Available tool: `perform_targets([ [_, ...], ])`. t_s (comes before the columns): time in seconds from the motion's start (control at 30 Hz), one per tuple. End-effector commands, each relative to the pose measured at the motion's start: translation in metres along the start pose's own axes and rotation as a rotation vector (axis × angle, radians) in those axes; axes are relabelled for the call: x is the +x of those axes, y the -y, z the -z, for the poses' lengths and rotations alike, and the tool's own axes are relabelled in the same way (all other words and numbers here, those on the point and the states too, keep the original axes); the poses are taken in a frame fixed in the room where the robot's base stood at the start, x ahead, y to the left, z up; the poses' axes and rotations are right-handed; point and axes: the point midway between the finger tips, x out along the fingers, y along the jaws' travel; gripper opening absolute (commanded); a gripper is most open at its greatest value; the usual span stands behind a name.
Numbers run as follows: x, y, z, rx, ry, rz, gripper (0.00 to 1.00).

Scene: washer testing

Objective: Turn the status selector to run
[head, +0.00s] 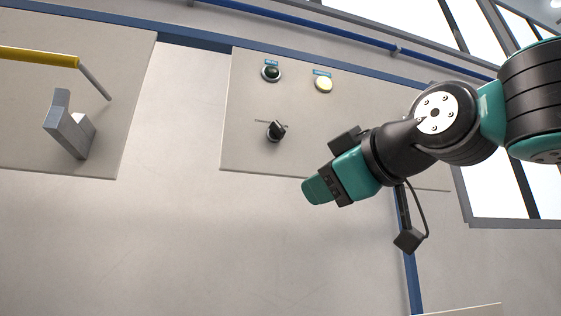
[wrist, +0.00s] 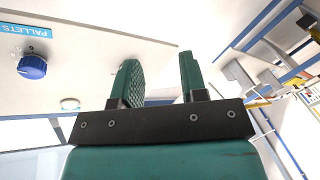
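The black knob cannot be made out in the wrist view.
A left panel holds a grey lever block (head: 69,124) and a yellow bar (head: 38,57). The wrist view shows a blue knob (wrist: 33,66) under a "PALLETS" label.

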Motion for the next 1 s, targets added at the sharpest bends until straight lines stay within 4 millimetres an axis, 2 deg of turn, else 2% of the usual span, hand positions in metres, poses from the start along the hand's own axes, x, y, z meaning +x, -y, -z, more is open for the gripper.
perform_targets([
  [0.03,-0.009,-0.013,0.022,-0.034,-0.08,-0.07,0.39],
  [0.1,-0.022,-0.034,0.05,-0.07,-0.155,-0.152,0.39],
  [0.23,-0.037,-0.056,0.076,-0.101,-0.222,-0.235,0.39],
  [0.5,-0.029,-0.068,0.089,-0.108,-0.227,-0.248,0.39],
  [0.9,-0.013,-0.072,0.093,-0.106,-0.225,-0.245,0.39],
  [1.0,-0.001,-0.074,0.095,-0.106,-0.224,-0.244,0.39],
])
